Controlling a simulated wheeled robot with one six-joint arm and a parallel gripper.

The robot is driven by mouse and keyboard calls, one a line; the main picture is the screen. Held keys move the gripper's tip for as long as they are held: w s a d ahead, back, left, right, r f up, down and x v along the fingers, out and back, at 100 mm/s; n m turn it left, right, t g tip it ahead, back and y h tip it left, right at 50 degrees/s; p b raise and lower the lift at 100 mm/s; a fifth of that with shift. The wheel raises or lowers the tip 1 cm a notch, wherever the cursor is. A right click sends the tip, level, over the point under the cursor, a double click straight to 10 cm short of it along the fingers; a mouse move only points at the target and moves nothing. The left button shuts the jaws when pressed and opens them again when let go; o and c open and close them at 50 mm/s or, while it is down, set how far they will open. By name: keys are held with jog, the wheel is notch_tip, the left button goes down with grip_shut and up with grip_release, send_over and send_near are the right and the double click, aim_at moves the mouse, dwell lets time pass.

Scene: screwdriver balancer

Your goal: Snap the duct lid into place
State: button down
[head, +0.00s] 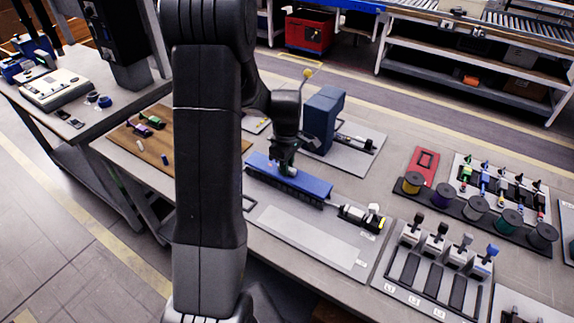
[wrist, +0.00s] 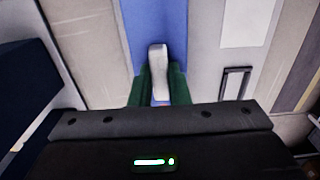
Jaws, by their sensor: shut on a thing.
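The blue duct lid (head: 314,187) is a long strip lying along the top of the dark slotted duct (head: 300,200) in the head view. I cannot tell whether it is seated all along. My gripper (head: 287,173) is down at the middle of the lid. In the wrist view, the green fingers of my gripper (wrist: 159,92) are closed on a pale upright piece (wrist: 157,60) in front of the blue lid (wrist: 155,20); it looks like the lid's handle. The fingertips' contact is partly hidden by the gripper body.
A tall blue block (head: 324,118) stands close behind my gripper. A small device (head: 362,217) sits near the lid's right end. Spools (head: 475,207) and a lever panel (head: 430,270) stand to the right. The grey plate (head: 300,235) in front of the duct is mostly clear.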

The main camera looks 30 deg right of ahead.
jog(key=shift+f+b, duration=0.6)
jog(key=shift+f, duration=0.2)
dwell(1.1)
jog(key=c, duration=1.3)
grip_release()
notch_tip(320, 180, up, 14)
jog(key=shift+b, duration=0.35)
jog(key=shift+f, duration=0.15)
notch_tip(320, 180, down, 14)
jog(key=shift+r+p, duration=0.25)
jog(key=shift+p, duration=0.25)
